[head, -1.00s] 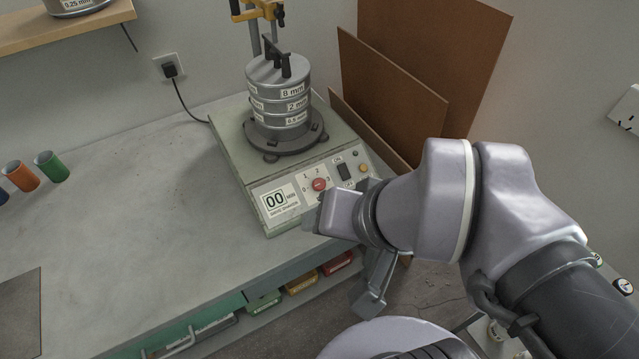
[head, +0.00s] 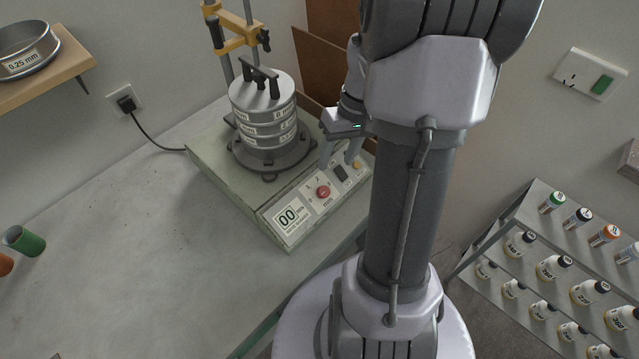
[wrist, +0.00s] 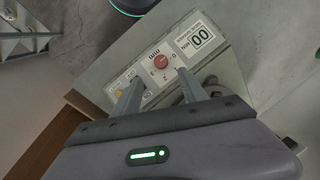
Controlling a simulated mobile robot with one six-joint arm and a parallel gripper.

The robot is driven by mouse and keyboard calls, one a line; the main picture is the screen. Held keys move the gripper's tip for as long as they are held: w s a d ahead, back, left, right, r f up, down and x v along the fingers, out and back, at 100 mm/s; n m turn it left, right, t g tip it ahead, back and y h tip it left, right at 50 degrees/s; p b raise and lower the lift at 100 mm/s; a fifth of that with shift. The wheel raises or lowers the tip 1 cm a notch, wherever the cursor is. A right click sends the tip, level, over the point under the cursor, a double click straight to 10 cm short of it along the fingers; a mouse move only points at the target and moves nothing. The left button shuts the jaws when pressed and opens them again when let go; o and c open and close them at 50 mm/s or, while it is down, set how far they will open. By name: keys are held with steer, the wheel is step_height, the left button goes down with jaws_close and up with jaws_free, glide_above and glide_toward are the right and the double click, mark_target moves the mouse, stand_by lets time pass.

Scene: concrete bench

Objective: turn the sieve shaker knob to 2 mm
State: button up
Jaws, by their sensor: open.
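The sieve shaker (head: 216,180) stands on the bench with a stack of grey sieves (head: 264,112) on top. Its red knob (head: 323,192) sits on the sloping front panel between a display (head: 289,219) reading 00 and a dark switch (head: 340,173). The knob also shows in the wrist view (wrist: 161,61), with small scale numbers around it; where it points is too small to tell. My gripper (head: 339,162) is open and empty above the panel's right part. In the wrist view its fingertips (wrist: 158,76) lie on either side below the knob, apart from it.
A yellow clamp on posts (head: 236,42) rises behind the stack. Brown boards (head: 312,65) lean at the wall. A shelf (head: 50,72) holds a 0.25 mm sieve (head: 27,50). A bottle rack (head: 520,235) stands right. The bench (head: 130,240) left of the shaker is mostly clear.

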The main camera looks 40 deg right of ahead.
mark_target(325, 191)
steer(key=b+x, duration=0.3)
steer(key=x, duration=0.8)
steer(key=shift+a+f+b, duration=0.15)
steer(key=shift+b, duration=0.2)
jaws_close()
